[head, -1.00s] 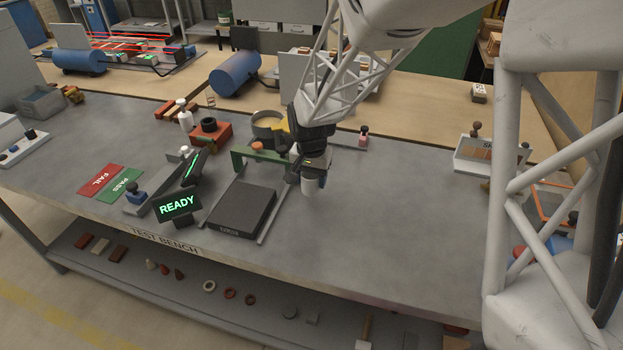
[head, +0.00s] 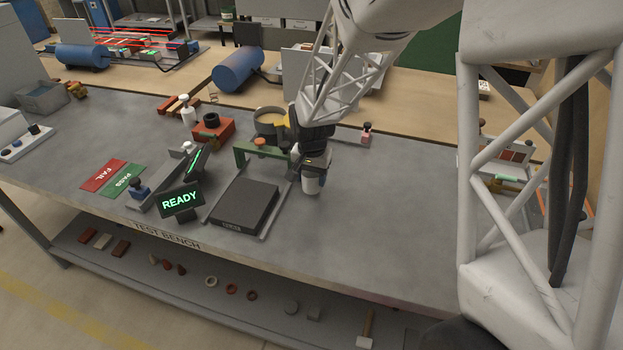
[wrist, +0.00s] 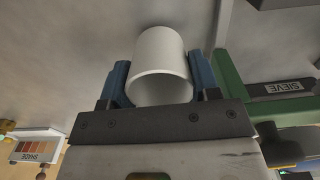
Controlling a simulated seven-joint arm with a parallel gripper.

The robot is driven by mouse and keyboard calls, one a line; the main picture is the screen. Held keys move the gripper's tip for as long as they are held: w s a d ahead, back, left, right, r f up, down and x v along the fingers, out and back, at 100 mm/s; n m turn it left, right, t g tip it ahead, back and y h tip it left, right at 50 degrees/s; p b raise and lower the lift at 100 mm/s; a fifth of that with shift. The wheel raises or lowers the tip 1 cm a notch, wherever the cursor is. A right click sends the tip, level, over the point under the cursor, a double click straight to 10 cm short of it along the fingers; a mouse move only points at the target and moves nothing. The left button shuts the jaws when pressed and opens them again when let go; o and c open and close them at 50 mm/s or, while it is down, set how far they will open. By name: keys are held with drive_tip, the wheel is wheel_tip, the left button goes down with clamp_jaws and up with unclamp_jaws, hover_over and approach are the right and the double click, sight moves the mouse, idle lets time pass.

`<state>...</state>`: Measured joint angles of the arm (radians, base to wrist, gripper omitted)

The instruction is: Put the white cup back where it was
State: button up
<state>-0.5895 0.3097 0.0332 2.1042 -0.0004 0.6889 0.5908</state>
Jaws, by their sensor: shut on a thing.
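The white cup (head: 311,186) is in my gripper (head: 312,176), just right of the black slab on the test bench. In the wrist view the white cup (wrist: 161,66) sits between the two blue fingers of my gripper (wrist: 160,80), which are shut on its sides. Its open rim faces the wrist camera. In the head view the cup is low over the grey bench top; I cannot tell whether its base touches.
The black slab (head: 245,206) and a green frame (head: 262,151) stand to the left. A READY display (head: 180,201) stands further left. The bench (head: 380,220) to the right is clear.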

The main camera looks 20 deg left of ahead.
drive_tip(key=shift+f, duration=0.55)
drive_tip(key=shift+f, duration=0.1)
drive_tip(key=o, duration=1)
drive_tip(key=shift+r, duration=6.1)
drive_tip(key=shift+d+r, duration=0.1)
drive_tip(key=shift+r, duration=0.05)
